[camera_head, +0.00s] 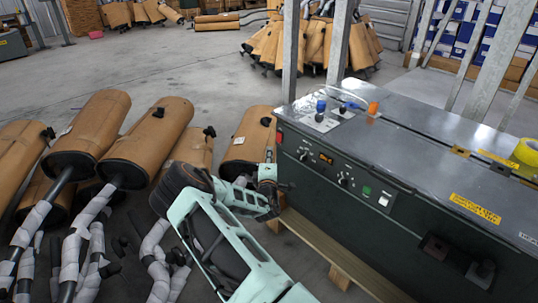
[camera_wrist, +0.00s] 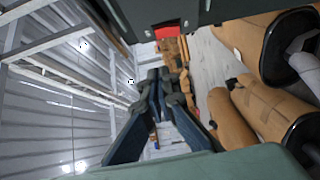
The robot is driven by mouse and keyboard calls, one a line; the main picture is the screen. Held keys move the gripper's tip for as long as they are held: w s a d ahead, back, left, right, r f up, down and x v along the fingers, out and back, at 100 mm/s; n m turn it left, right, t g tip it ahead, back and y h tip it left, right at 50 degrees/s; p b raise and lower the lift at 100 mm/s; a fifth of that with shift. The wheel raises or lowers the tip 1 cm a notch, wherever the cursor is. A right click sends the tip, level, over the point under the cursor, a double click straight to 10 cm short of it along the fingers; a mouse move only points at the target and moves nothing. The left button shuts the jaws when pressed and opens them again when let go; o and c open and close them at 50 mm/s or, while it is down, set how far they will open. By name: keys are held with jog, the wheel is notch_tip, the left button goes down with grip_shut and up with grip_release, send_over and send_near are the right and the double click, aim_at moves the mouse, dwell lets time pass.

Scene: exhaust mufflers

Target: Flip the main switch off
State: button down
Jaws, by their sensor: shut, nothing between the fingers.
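The dark green machine (camera_head: 400,205) at the right carries a front control panel with black knobs, a small lit display (camera_head: 326,158), a green button (camera_head: 367,191) and a white switch (camera_head: 385,199). A small red part (camera_head: 280,137) sits at the panel's left end; I cannot tell for sure which control is the main switch. My gripper (camera_head: 272,186) is at the panel's lower left, close to the machine's front. In the wrist view my gripper (camera_wrist: 162,84) is shut and empty. A red patch (camera_wrist: 179,33) shows beyond it, beside the dark machine edge.
Several brown mufflers (camera_head: 150,140) with wrapped pipes lie at the left, close to my arm. More mufflers (camera_head: 315,45) are piled behind. The machine stands on a wooden pallet (camera_head: 325,255). Metal posts (camera_head: 290,50) rise behind it. The grey floor (camera_head: 190,65) between the piles is clear.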

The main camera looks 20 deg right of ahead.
jog(key=shift+v, duration=1.25)
jog(key=shift+r, duration=0.1)
